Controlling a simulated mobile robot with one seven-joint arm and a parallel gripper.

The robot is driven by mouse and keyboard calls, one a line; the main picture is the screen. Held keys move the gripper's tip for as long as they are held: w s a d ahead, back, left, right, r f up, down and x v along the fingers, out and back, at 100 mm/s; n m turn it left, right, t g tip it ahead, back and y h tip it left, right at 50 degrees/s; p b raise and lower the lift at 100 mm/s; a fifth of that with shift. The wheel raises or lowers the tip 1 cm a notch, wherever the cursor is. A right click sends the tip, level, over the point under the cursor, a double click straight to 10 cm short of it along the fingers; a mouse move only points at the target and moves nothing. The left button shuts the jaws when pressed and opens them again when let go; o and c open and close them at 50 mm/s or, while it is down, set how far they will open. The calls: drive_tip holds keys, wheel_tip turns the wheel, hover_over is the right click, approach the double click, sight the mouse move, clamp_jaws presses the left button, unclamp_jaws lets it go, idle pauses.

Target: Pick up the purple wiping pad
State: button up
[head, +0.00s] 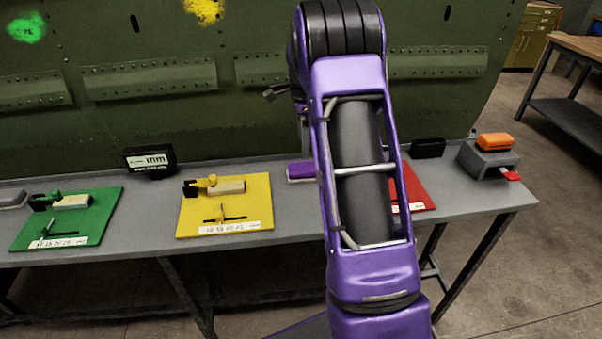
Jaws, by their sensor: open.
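The purple wiping pad (301,171) appears as a small purple block on the grey bench, between the yellow board and the red board. My purple arm rises in front of it and hides its right end. My gripper does not show clearly; the far end of my arm is hidden behind its nearer links, so I cannot tell how far the gripper is from the pad.
The grey bench (275,205) holds a green board (95,228), a yellow board (255,210), a partly hidden red board (413,190), a black display (150,160) and a grey block (488,158) with an orange piece (495,141). The green riveted panel (130,120) stands close behind.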

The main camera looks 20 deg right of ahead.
sight(302, 166)
wheel_tip(302, 166, down, 10)
drive_tip(key=shift+w+f, duration=0.1)
drive_tip(key=c, duration=1.4)
drive_tip(key=shift+r, duration=0.2)
wheel_tip(302, 166, up, 10)
drive_tip(key=shift+a+f, duration=0.1)
drive_tip(key=o, duration=0.7)
drive_tip(key=c, duration=0.5)
